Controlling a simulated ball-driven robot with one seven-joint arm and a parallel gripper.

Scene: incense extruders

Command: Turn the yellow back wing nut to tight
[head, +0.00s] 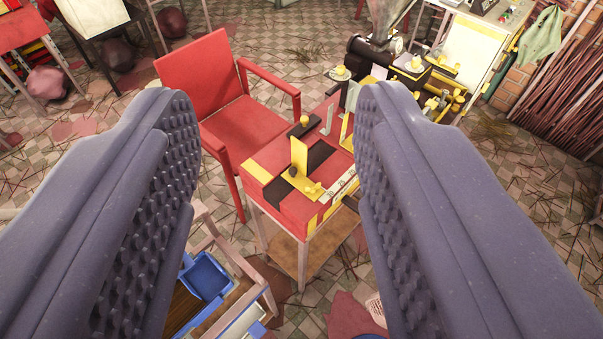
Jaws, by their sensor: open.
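My gripper (276,110) is open and empty, its two grey-purple ridged fingers wide apart in the foreground. Beyond and below them stands a red-topped bench (262,199) with yellow and black fittings. At its back right is a black extruder (366,52) with several small yellow parts. A small yellow part (314,188) also lies near the bench's front. I cannot tell which is the back wing nut or how tight it is. The right finger hides part of the bench.
A red armchair (222,90) stands close to the bench's left. A blue tray (206,275) sits on a wooden stand at lower left. Bundled sticks (565,85) lean on a brick wall at right. Tiled floor with scattered sticks lies between.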

